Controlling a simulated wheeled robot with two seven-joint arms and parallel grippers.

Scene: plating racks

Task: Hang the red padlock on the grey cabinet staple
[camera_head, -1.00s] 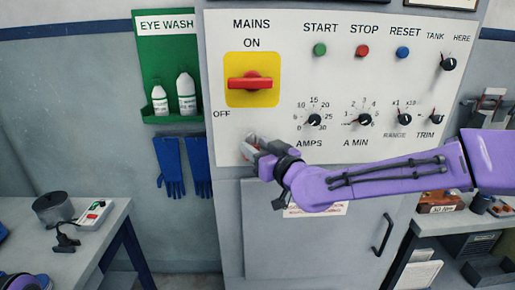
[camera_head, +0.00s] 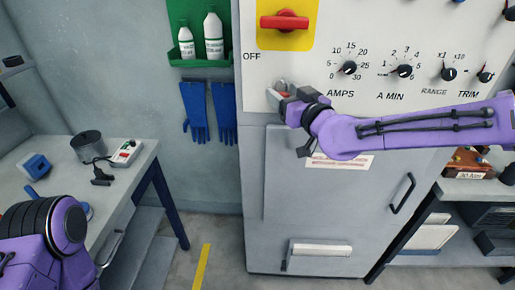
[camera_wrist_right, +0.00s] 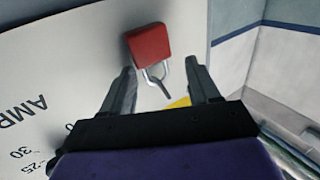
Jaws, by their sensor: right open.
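The red padlock (camera_wrist_right: 148,45) is in the right wrist view, its red body beyond my fingertips and its silver shackle (camera_wrist_right: 160,75) pointing back between them. One shackle end looks loose. My right gripper (camera_wrist_right: 161,72) is open, with a finger on each side of the shackle and a gap to each. In the head view my right gripper (camera_head: 284,92) is at the lower left of the white panel, below OFF, and mostly hides the padlock. I cannot make out the staple or tell whether the shackle is around it. My left gripper is out of view.
The grey cabinet (camera_head: 283,210) has a closed door with a black handle (camera_head: 402,194). A red switch (camera_head: 284,22) and several knobs are above and right of my gripper. Blue gloves (camera_head: 210,112) hang to the left. A cluttered bench (camera_head: 60,175) stands at far left.

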